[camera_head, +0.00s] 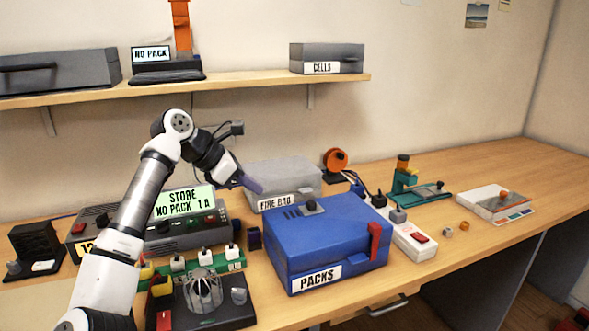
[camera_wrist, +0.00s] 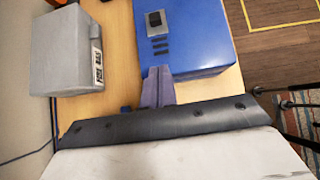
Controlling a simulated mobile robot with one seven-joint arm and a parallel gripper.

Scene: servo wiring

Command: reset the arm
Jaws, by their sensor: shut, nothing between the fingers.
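My arm reaches up from the lower left in the head view. My gripper (camera_head: 250,184) hangs above the bench, behind the left back part of the blue PACKS box (camera_head: 330,245) and in front of the grey FIRE BAG box (camera_head: 283,178). In the wrist view, my gripper (camera_wrist: 158,72) shows its fingers together with nothing between them. The blue box (camera_wrist: 195,30) lies beyond the fingertips there, and the grey box (camera_wrist: 62,60) is to the left. I cannot tell whether the fingertips touch anything.
A charger with a lit STORE NO PACK screen (camera_head: 184,202) stands left of the blue box. A white power strip (camera_head: 414,240) and a teal tool (camera_head: 405,178) are to the right. A shelf (camera_head: 230,84) holds a CELLS box (camera_head: 326,57).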

